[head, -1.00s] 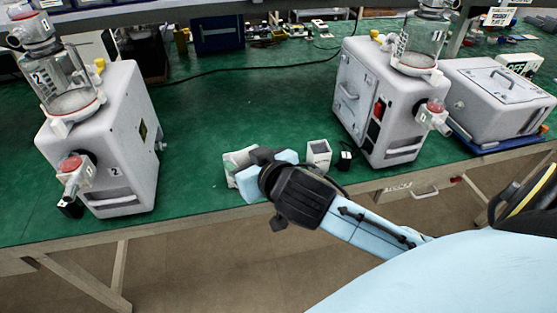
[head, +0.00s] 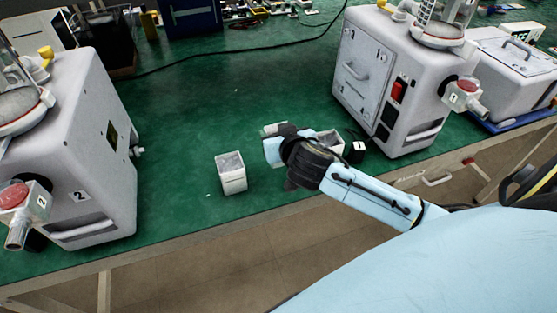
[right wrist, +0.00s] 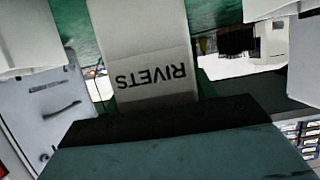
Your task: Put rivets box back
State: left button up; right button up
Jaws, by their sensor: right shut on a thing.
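The white rivets box (right wrist: 150,75) fills the middle of the right wrist view, its "RIVETS" label upside down. My right gripper (head: 275,150) is shut on it. In the head view the gripper hides most of the box, and only a pale rim (head: 274,128) shows behind the fingers. I cannot tell whether its base touches the table. A white open-topped box (head: 231,174) stands upright on the green table to the left of the gripper. Another white box (head: 331,141) is just right of it, partly hidden by my wrist. My left gripper is not in view.
Pump 2 (head: 85,150) stands at the left and pump 1 (head: 385,85) at the right on the green table (head: 190,100). A small black item (head: 357,151) is beside pump 1. A cable (head: 240,50) crosses behind. The table middle is clear.

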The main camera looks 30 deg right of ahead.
jog(key=shift+f, duration=1.35)
notch_tip(320, 180, down, 3)
jog(key=shift+f+b, duration=0.15)
jog(key=shift+b, duration=0.6)
jog(key=shift+f, duration=0.1)
jog(key=o, duration=1.2)
jog(key=shift+c, duration=0.2)
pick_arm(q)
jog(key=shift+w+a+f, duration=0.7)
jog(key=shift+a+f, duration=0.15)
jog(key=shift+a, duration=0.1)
